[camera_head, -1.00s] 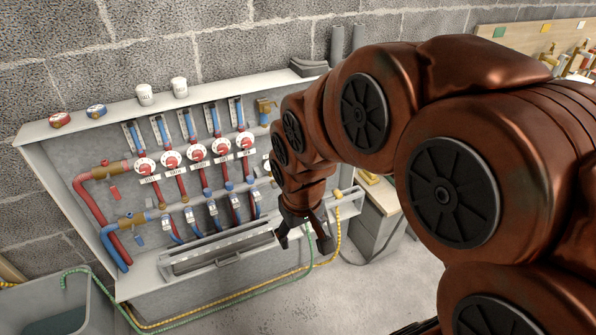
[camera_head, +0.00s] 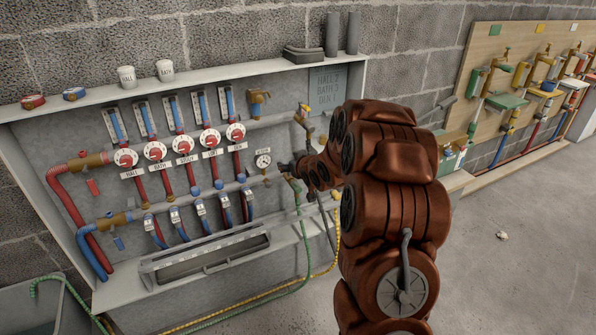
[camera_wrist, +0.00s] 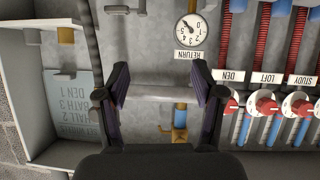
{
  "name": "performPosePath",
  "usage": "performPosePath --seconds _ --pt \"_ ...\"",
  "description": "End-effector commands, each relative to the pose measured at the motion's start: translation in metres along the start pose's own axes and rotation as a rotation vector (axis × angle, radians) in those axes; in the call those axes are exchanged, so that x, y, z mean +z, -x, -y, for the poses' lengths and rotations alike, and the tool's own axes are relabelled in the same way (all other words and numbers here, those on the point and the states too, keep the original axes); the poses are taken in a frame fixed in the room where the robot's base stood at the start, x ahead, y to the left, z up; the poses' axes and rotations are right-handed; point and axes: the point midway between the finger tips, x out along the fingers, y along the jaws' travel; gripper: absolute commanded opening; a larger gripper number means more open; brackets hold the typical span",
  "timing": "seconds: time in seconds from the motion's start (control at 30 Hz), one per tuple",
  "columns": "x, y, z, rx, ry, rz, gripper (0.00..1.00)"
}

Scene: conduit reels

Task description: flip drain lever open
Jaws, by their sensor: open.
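My gripper (camera_head: 287,168) is at the right part of the manifold cabinet, right of the round gauge (camera_head: 263,158). In the wrist view its two dark fingers (camera_wrist: 160,98) are spread wide, with nothing held between them. That view is upside down; a grey pipe (camera_wrist: 160,92) crosses between the fingers. A brass fitting (camera_wrist: 180,134) shows near the right finger. Another brass piece (camera_wrist: 66,36) shows left of the fingers. I cannot tell which is the drain lever; my gripper may hide part of it.
Several red dials (camera_head: 183,146) line the cabinet (camera_head: 120,285) left of my gripper. Green (camera_head: 300,225) and yellow (camera_head: 337,235) hoses hang below it. A board with brass taps (camera_head: 510,75) is on the right wall. Floor is open at right.

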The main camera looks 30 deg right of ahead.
Motion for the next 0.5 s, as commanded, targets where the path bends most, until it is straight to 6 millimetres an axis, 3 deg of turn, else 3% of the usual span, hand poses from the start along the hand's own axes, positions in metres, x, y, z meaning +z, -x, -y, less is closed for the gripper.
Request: performPosePath --seconds 0.03,0.2,0.5 --pt "0.017 -0.017 -0.009 -0.001 -0.01 -0.036 0.68" --pt "0.036 -0.05 -0.034 -0.017 -0.032 -0.2 0.68" --pt "0.063 -0.072 -0.065 -0.039 -0.064 -0.412 0.68"
